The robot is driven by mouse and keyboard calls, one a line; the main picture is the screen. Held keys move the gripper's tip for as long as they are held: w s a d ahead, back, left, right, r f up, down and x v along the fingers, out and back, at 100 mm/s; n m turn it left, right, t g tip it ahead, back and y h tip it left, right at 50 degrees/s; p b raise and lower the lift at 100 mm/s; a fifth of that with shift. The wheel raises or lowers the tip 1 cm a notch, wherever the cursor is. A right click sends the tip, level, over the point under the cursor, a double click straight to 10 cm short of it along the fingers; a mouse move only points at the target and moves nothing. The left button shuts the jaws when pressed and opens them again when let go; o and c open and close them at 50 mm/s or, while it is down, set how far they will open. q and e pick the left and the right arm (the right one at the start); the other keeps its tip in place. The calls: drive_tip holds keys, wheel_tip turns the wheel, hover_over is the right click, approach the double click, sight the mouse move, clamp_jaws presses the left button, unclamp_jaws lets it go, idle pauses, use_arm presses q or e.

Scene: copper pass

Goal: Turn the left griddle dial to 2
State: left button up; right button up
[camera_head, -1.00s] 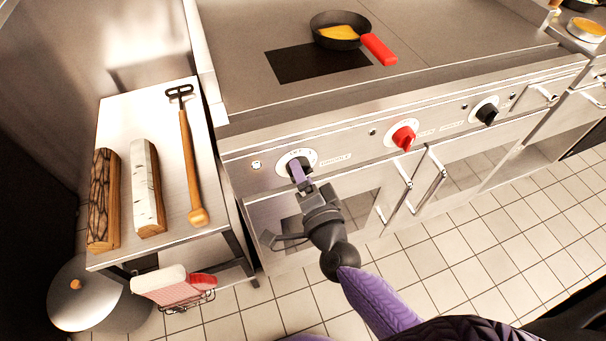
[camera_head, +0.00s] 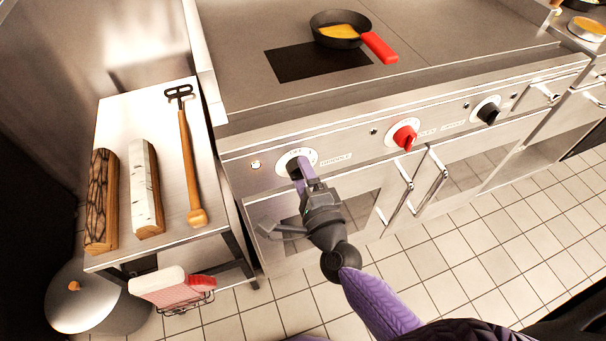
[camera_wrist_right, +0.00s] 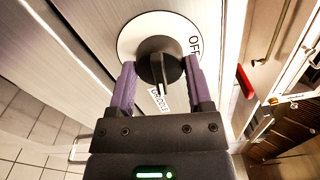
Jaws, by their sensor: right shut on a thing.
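The left griddle dial (camera_head: 294,168) is a black knob on a round white plate at the left end of the stove's front panel. In the right wrist view the knob (camera_wrist_right: 160,62) sits between the purple fingers of my right gripper (camera_wrist_right: 160,85), which are shut on it. The word OFF shows on the plate to the knob's right, and a label partly reading GRIDDLE lies below it. In the head view my right gripper (camera_head: 303,172) reaches the dial from below and partly hides it. The number it points to cannot be read. My left gripper is not in view.
A red dial (camera_head: 404,137) and another black dial (camera_head: 486,111) are further right on the panel. A pan with a red handle (camera_head: 379,48) stands on the griddle top. Door handles (camera_head: 430,176) stick out below. A side table (camera_head: 164,112) with logs stands left.

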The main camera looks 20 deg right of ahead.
idle(0.3)
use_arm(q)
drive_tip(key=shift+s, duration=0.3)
use_arm(e)
drive_tip(key=o, duration=1.3)
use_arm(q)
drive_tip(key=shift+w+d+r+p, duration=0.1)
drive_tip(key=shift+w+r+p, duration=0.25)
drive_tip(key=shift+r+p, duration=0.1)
use_arm(e)
drive_tip(key=s, duration=1)
drive_tip(key=shift+d, duration=0.15)
